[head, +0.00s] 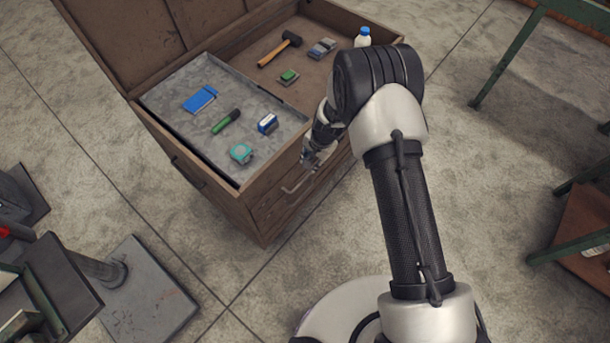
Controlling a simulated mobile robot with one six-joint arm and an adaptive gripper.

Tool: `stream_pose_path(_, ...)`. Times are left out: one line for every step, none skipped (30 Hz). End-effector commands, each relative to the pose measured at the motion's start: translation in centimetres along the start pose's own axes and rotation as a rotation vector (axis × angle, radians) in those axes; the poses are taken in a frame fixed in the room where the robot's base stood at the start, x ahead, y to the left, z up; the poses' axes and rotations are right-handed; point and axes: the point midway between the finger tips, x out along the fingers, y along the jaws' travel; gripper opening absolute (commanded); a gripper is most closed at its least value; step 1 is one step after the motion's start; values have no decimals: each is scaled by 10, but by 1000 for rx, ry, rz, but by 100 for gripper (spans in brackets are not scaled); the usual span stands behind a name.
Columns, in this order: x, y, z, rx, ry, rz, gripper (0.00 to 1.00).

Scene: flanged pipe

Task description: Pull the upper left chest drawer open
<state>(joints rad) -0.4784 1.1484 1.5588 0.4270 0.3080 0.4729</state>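The wooden chest (215,203) stands on the floor with its lid raised. Its drawer front faces lower right, towards my arm. The upper left drawer (268,204) looks closed, with a bar handle (298,184) on its front. My gripper (310,163) is down at the chest's front, close to the upper end of this handle. It is small and partly covered by my own wrist, so I cannot tell whether its fingers touch the handle or are open. The right part of the drawer front is hidden behind my arm.
A grey tray (170,105) in the chest top holds a blue item, a green-and-black tool and small boxes. A hammer (280,49) lies in the compartment behind it. A green-framed table (512,50) stands right. A grey floor plate (146,305) lies left. Floor before the chest is clear.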

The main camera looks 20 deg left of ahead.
Motion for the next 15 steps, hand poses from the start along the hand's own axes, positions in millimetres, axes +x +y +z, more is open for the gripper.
stream_pose_path(7, 1, 1, 0, -1, 1, 30)
stream_pose_path(12, 1, 1, 0, -1, 1, 30)
stream_pose_path(18, 1, 1, 0, -1, 1, 30)
stream_pose_path(23, 1, 1, 0, -2, 2, 30)
stream_pose_path(29, 2, 1, -1, -2, 2, 30)
stream_pose_path(38, 2, 1, -1, -2, 2, 30)
stream_pose_path(45, 2, 1, -1, -2, 3, 30)
stream_pose_path(52, 2, 1, -1, -2, 3, 30)
stream_pose_path(61, 2, 1, -1, -2, 3, 30)
stream_pose_path(67, 2, 1, -1, -2, 3, 30)
stream_pose_path(74, 2, 1, -1, -2, 2, 30)
stream_pose_path(83, 2, 1, -1, -2, 2, 30)
stream_pose_path(89, 2, 1, -2, -2, 2, 30)
stream_pose_path(96, 2, 1, -2, -2, 2, 30)
stream_pose_path(105, 2, 1, -2, -2, 2, 30)
